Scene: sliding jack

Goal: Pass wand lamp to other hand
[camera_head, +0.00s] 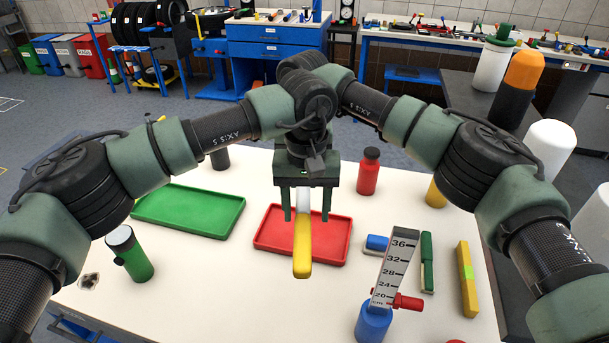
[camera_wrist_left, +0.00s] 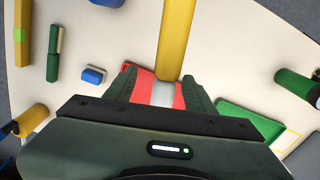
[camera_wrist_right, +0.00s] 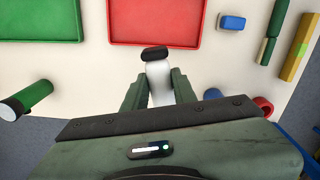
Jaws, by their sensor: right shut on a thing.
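The wand lamp (camera_head: 302,255) has a yellow body and a white section, and hangs over the red tray. In the left wrist view its yellow part (camera_wrist_left: 174,40) points away from me. My left gripper (camera_head: 307,214) is open, its fingers on both sides of the lamp with gaps showing. My right gripper (camera_wrist_right: 158,84) is shut on the lamp's white section (camera_wrist_right: 159,82), whose black end (camera_wrist_right: 154,53) shows past the fingers. In the head view the right gripper is hidden behind the left one.
The red tray (camera_head: 262,243) and green tray (camera_head: 145,218) lie on the white table. A green flashlight (camera_head: 136,260) stands left, a red bottle (camera_head: 368,172) behind.

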